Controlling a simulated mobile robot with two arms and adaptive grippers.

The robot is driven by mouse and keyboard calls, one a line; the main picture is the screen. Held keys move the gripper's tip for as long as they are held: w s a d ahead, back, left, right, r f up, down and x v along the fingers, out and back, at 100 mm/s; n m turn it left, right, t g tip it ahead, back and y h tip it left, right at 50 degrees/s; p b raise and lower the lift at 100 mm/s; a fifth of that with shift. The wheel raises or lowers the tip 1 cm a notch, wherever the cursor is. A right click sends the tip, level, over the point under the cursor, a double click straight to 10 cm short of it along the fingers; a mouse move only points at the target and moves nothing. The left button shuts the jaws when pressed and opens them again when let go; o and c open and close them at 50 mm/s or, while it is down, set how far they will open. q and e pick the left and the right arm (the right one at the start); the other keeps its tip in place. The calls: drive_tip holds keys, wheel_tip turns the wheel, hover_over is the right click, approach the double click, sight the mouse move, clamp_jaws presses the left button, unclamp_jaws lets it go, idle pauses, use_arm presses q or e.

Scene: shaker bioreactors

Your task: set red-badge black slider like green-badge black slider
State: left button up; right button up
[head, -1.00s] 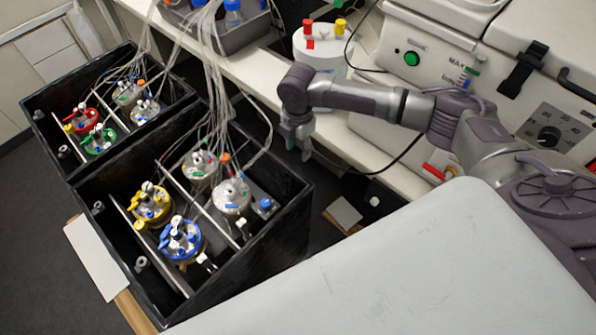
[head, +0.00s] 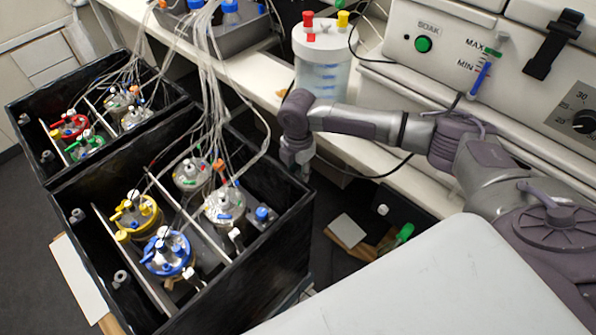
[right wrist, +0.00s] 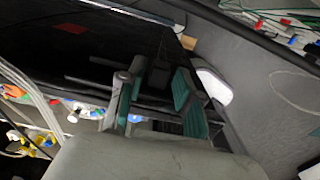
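No black slider with a red or green badge can be picked out for certain. Two black open boxes stand at left in the head view: the near box (head: 262,268) and the far box (head: 22,143). A small red patch (right wrist: 70,27) shows on a dark surface in the right wrist view; I cannot tell if it is a badge. My right gripper (head: 298,168) points down at the near box's right back corner; contact is unclear. In the right wrist view, this gripper (right wrist: 158,98) has its teal-padded fingers apart with nothing between them. My left gripper is out of view.
The boxes hold vessels with red (head: 70,127), green (head: 85,147), yellow (head: 137,216) and blue (head: 167,252) collars, with tubes running upward. A white bench (head: 395,178) carries a white-lidded container (head: 322,62) and a machine (head: 440,30) behind my right arm.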

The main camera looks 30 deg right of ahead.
clamp_jaws()
drive_tip(key=shift+w, duration=0.1)
drive_tip(key=w, duration=0.1)
drive_tip(key=w+a, duration=0.1)
drive_tip(key=w+b, duration=0.1)
drive_tip(key=w, duration=0.1)
drive_tip(key=shift+a, duration=0.25)
drive_tip(key=shift+o, duration=1.9)
unclamp_jaws()
